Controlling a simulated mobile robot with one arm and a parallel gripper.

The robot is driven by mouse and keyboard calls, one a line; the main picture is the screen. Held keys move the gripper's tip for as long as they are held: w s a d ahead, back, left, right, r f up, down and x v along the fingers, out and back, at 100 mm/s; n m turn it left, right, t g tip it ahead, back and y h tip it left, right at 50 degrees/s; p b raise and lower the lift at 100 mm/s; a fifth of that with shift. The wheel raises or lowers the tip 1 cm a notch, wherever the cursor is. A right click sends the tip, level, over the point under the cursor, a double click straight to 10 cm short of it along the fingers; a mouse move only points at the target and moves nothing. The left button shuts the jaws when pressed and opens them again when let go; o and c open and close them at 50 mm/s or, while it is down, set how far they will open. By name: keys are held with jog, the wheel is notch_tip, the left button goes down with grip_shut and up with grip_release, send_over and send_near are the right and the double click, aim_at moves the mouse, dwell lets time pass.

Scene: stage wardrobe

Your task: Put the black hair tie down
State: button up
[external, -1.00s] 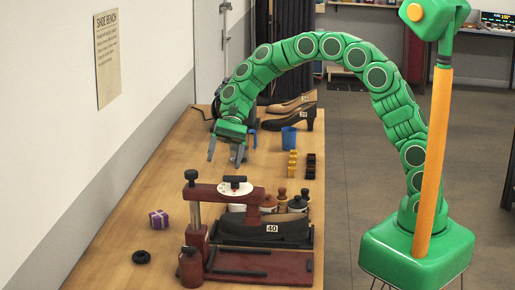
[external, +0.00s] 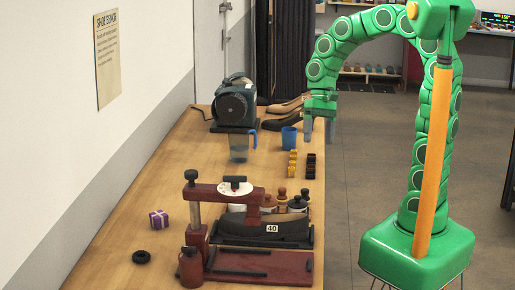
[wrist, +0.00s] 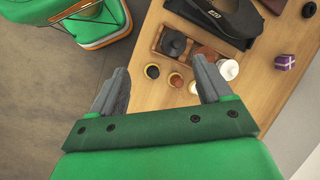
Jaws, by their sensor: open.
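The black hair tie (external: 141,257) lies on the wooden bench near its front left, in front of the small purple box. In the wrist view a small black round thing, which looks like the hair tie (wrist: 308,10), shows at the top right. My gripper (external: 320,128) is raised at the bench's right edge, beside the blue cup and far from the hair tie. In the wrist view my gripper (wrist: 161,78) has its two fingers wide apart with nothing between them.
A purple box with white ribbon (external: 158,218) is near the hair tie. A dark red shoe press (external: 262,266) stands to its right. A blue cup (external: 289,138), a clear jug (external: 239,147), a dark machine (external: 235,103) and shoes stand farther back. The bench's left middle is clear.

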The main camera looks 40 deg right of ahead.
jog(key=s+d+f+n+t+h, duration=0.1)
jog(key=s+d+f+n+h, duration=0.1)
jog(key=s+d, duration=1.3)
jog(key=shift+s+d+h, duration=0.2)
jog(key=shift+d+h, duration=0.5)
jog(key=shift+d, duration=0.35)
